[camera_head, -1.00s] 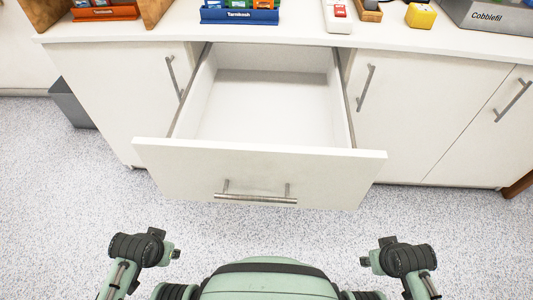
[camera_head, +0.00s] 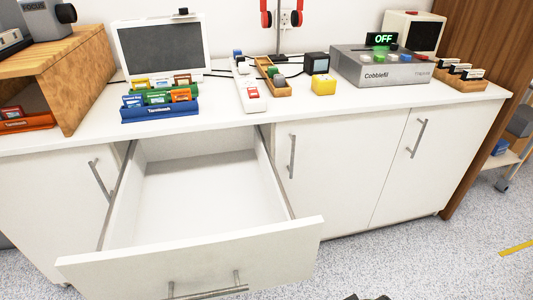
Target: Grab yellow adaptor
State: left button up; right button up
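A yellow adaptor (camera_head: 323,85), a small cube-like block, sits on the white counter (camera_head: 300,112), right of the middle, near the front of the grey Cobblefil box. A dark cube-shaped adaptor (camera_head: 316,63) stands just behind it. Nothing covers the yellow adaptor, and no gripper is near it. My grippers are out of view; only a small dark piece at the bottom edge shows, too little to identify.
An open, empty drawer (camera_head: 205,200) juts out below the counter. A white power strip (camera_head: 251,88) and a wooden tray (camera_head: 273,77) lie left of the adaptor. The grey Cobblefil box (camera_head: 380,70) stands to its right. Clear counter lies in front of the adaptor.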

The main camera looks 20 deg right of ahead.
aim_at(324, 85)
jog(key=l+z, duration=0.1)
jog(key=l, duration=0.45)
jog(key=i+l, duration=0.1)
jog(key=l, duration=0.45)
jog(key=l+z, duration=0.15)
jog(key=l, duration=0.4)
jog(key=i+l+z, duration=0.1)
jog(key=l, duration=0.45)
jog(key=i+l+z, duration=0.1)
jog(key=l, duration=0.45)
